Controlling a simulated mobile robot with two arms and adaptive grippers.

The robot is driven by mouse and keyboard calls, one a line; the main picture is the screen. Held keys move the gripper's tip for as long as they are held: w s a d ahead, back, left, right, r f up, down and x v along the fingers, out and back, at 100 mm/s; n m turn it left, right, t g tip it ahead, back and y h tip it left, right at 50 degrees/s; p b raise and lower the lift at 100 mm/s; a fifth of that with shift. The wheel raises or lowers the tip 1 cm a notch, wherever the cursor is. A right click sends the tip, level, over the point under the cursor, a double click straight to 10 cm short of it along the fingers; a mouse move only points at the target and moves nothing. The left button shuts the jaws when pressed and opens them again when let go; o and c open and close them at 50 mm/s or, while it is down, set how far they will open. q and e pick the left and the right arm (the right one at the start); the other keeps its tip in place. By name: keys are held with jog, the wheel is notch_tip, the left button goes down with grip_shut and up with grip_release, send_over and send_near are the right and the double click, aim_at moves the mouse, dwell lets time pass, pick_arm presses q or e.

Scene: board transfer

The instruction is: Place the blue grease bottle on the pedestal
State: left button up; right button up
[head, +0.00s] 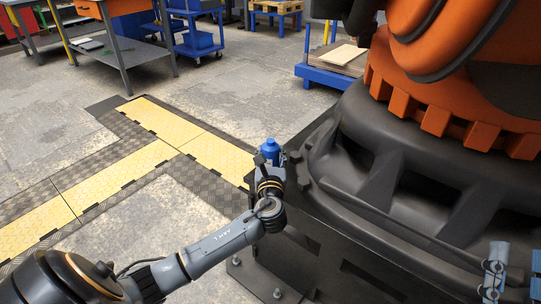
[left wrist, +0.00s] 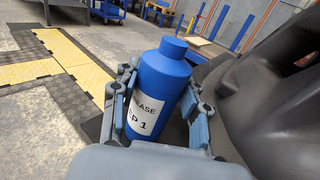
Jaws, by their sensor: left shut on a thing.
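The blue grease bottle (head: 271,148) is upright, with only its top showing above my left gripper (head: 270,160) in the head view. In the left wrist view the bottle (left wrist: 160,88) stands between both fingers, slightly tilted in the picture, its white label facing the camera. My left gripper is shut on it. The dark pedestal (head: 345,212) under the orange robot is right beside the bottle. Whether the bottle's bottom touches it is hidden. My right gripper (head: 515,270) shows at the lower right edge, its fingers apart and empty, partly cut off.
The large orange robot (head: 450,90) rises over the pedestal at the right. Yellow and black floor mats (head: 150,125) lie to the left. A workbench (head: 120,45), a blue cart (head: 197,40) and a blue pallet stand (head: 335,65) are farther back.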

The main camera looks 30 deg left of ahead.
pick_arm(q)
jog(key=o, duration=1.4)
jog(key=shift+c, duration=0.2)
